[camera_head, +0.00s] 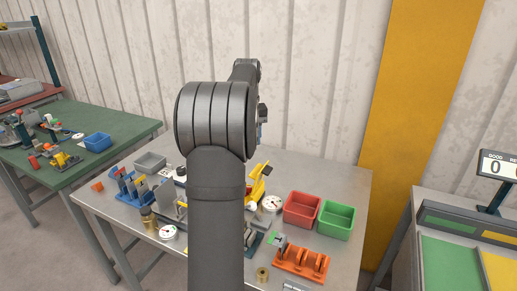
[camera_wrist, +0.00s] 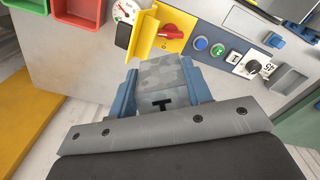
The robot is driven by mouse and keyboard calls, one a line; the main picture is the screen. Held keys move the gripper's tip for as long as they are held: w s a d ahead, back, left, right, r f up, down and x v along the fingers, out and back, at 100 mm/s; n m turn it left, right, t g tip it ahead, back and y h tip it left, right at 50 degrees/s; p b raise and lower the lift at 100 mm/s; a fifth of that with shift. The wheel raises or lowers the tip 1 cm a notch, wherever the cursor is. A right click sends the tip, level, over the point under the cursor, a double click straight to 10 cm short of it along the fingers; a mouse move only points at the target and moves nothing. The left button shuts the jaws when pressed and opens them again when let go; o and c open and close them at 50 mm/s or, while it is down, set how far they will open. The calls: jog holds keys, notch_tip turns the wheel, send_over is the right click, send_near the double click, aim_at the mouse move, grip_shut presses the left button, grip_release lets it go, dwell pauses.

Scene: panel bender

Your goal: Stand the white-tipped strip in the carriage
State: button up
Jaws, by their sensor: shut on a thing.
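In the wrist view my gripper (camera_wrist: 162,88) has its two blue fingers on either side of a mottled grey flat piece (camera_wrist: 165,74) with a black T-shaped mark, and is shut on it. No white tip shows on this piece, so I cannot tell whether it is the white-tipped strip. In the head view my arm covers the middle of the bench, and the gripper shows at most as a small bluish bit beside the arm. A blue rack (camera_head: 127,190) with upright strips stands at the bench's left. I cannot make out the carriage for certain; my arm may hide it.
Red bin (camera_head: 302,209) and green bin (camera_head: 336,219) stand at the bench's right, with an orange rack (camera_head: 302,262) in front. The yellow bracket (camera_wrist: 148,38), red knob (camera_wrist: 170,32) and control panel (camera_wrist: 222,48) lie beyond the fingers. A dial gauge (camera_head: 168,232) stands front left.

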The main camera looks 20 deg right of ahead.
jog(key=s+a+n, duration=0.1)
jog(key=s+a, duration=0.1)
jog(key=a, duration=1.1)
jog(key=s+a+n, duration=0.1)
jog(key=s+a, duration=0.1)
jog(key=a, duration=1)
jog(key=n, duration=0.9)
send_near(168, 196)
jog(key=s+d, duration=0.1)
jog(key=s+d+f, duration=0.1)
jog(key=s+d, duration=0.1)
jog(key=s, duration=0.1)
jog(key=shift+s+d+f, duration=0.1)
jog(key=shift+d+f, duration=0.15)
jog(key=shift+d, duration=0.05)
jog(key=shift+f, duration=2.5)
jog(key=shift+f, duration=1.5)
jog(key=o, duration=1.2)
